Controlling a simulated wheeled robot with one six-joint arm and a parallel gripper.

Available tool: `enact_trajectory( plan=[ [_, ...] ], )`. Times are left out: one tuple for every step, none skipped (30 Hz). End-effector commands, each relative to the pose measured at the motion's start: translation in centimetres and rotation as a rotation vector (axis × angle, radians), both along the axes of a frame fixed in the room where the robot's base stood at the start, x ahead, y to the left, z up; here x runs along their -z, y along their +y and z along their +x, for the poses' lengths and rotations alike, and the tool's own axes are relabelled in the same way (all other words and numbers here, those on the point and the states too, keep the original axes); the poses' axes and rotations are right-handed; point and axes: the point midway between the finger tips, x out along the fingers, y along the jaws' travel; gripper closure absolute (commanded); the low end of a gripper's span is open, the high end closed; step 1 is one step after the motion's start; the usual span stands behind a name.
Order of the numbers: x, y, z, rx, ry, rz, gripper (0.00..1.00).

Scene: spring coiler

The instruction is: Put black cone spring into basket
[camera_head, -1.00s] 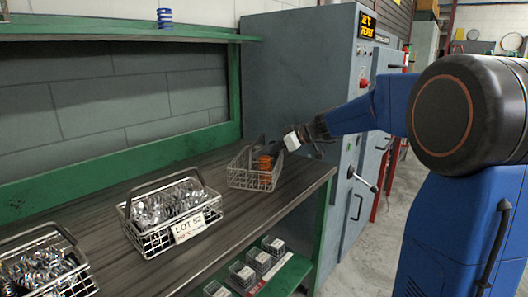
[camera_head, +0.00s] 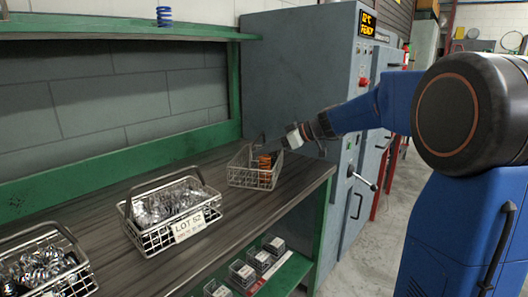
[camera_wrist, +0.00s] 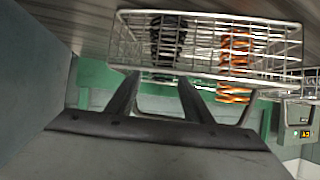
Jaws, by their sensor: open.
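The small wire basket (camera_head: 235,180) stands on the bench near its right end. An orange spring (camera_head: 264,168) stands inside; it also shows in the wrist view (camera_wrist: 235,58). A black spring (camera_wrist: 167,38) is in the basket (camera_wrist: 205,76) beside the orange one in the wrist view. In the head view the black spring is hard to tell from my dark gripper. My gripper (camera_head: 262,147) is over the back of the basket. In the wrist view its two fingers (camera_wrist: 160,78) are apart with nothing between them, and their tips reach the basket's edge.
A wire basket of silver springs with a LOT 52 tag (camera_head: 188,227) stands left of the small basket, and another basket (camera_head: 48,275) further left. A blue spring (camera_head: 164,16) stands on the upper shelf. A grey cabinet (camera_head: 295,70) rises behind the bench's right end.

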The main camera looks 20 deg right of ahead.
Motion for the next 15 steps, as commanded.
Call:
enact_trajectory(
  plan=[
    [-0.5,-0.7,-0.5,0.004,-0.002,0.000,0.53],
    [-0.8,-1.1,-0.8,0.004,-0.003,0.000,0.53],
    [-1.1,-1.6,-1.2,0.005,-0.002,0.001,0.53],
    [-1.4,-2.1,-1.5,0.004,-0.002,0.001,0.53],
    [-1.7,-2.5,-1.9,0.005,-0.002,0.001,0.53],
    [-2.1,-3.0,-2.3,0.004,-0.002,-0.001,0.53],
    [-2.4,-3.4,-2.7,0.004,-0.002,0.000,0.53],
    [-2.7,-3.9,-3.0,0.004,-0.002,-0.001,0.53],
    [-3.0,-4.4,-3.4,0.004,-0.002,0.000,0.53],
    [-3.3,-4.8,-3.7,0.004,-0.001,0.000,0.53],
    [-3.5,-5.1,-4.0,0.005,-0.002,0.001,0.53],
    [-3.9,-5.5,-4.3,0.004,-0.003,0.000,0.53],
    [-4.1,-5.8,-4.6,0.003,-0.002,0.000,0.53],
    [-4.3,-6.1,-4.8,0.004,-0.002,0.000,0.53],
    [-4.5,-6.5,-5.1,0.003,-0.002,0.000,0.53]
  ],
)
